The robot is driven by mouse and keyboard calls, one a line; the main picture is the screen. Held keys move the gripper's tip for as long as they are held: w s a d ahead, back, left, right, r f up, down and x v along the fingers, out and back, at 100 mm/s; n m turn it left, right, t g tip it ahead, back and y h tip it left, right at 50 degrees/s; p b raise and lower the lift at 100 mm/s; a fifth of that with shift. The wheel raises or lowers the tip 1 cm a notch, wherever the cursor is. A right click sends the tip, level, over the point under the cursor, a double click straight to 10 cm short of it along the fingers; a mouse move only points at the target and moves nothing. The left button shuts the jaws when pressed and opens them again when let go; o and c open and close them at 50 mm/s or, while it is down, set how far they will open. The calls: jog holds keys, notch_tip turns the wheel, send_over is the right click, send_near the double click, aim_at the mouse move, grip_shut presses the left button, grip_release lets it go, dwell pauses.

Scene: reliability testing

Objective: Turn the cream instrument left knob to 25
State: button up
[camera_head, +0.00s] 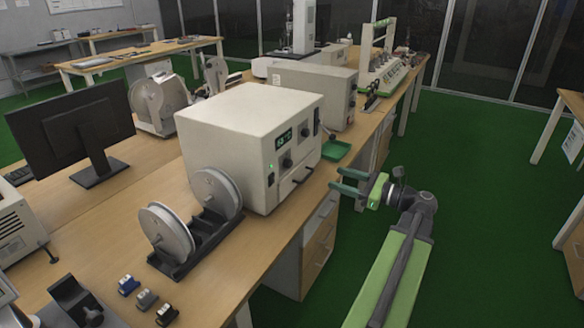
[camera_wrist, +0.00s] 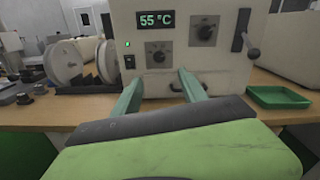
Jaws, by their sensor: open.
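The cream instrument (camera_head: 245,135) stands on the wooden bench. In the wrist view its front panel (camera_wrist: 185,77) shows a display (camera_wrist: 155,18) reading 55 °C. The left knob (camera_wrist: 158,56) sits below the display; it also shows in the head view (camera_head: 287,161). The right knob (camera_wrist: 204,31) is higher and to the right. The knob pointers are too small to read. My gripper (camera_head: 336,180) is open and empty, in front of the instrument and apart from it. In the wrist view its fingertips (camera_wrist: 160,75) spread to either side below the left knob.
A lever (camera_wrist: 245,40) is at the panel's right, and a green tray (camera_wrist: 278,97) lies right of the instrument. Two reels (camera_head: 167,232) stand left of it. A handle (camera_head: 300,179) sticks out low on the front. The green floor beside the bench is clear.

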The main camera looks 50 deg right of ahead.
aim_at(291, 164)
jog(key=x, duration=1.6)
jog(key=shift+w+a+f, duration=0.1)
jog(key=shift+a, duration=0.15)
jog(key=shift+c, duration=0.4)
grip_shut()
